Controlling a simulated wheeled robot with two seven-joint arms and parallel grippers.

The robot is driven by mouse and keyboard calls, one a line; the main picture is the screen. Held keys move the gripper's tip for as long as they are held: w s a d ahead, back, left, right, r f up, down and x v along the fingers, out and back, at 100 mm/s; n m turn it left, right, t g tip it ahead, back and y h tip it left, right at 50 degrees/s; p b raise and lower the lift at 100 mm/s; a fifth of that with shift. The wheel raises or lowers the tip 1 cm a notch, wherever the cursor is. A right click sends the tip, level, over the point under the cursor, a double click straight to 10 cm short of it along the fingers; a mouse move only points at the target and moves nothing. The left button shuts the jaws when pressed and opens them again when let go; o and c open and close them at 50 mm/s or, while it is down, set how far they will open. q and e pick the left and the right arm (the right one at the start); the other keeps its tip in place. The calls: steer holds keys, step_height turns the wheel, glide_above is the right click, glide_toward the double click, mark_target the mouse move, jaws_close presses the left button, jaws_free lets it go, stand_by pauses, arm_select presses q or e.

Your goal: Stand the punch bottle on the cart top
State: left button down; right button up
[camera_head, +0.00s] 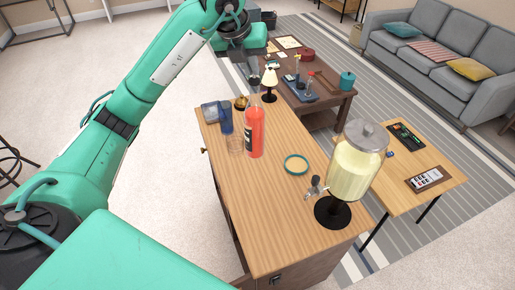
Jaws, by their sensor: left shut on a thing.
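The punch bottle (256,132), a clear bottle of red-orange liquid with a dark label, is upright over the wooden top (270,200), which looks like the cart top. My left gripper (254,84) comes down from above and is shut on the bottle at its neck. The fingertips are small and partly hidden by the arm. I cannot tell whether the bottle's base touches the wood. My right gripper is out of view.
A drink dispenser (356,165) on a black stand is at the right of the top. The front of the top is clear. A side table (400,200) stands right.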

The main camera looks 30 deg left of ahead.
mark_target(248, 109)
arm_select(q)
step_height(248, 109, down, 15)
steer(key=p, duration=0.4)
steer(key=shift+r, duration=0.2)
step_height(248, 109, down, 3)
steer(key=shift+f+p, duration=0.15)
steer(key=shift+p, duration=0.75)
steer(key=shift+a+f, duration=0.1)
steer(key=shift+f, duration=0.35)
steer(key=c, duration=1.9)
jaws_free()
steer(key=shift+s, duration=0.1)
steer(key=o, duration=0.3)
steer(key=shift+o, duration=0.2)
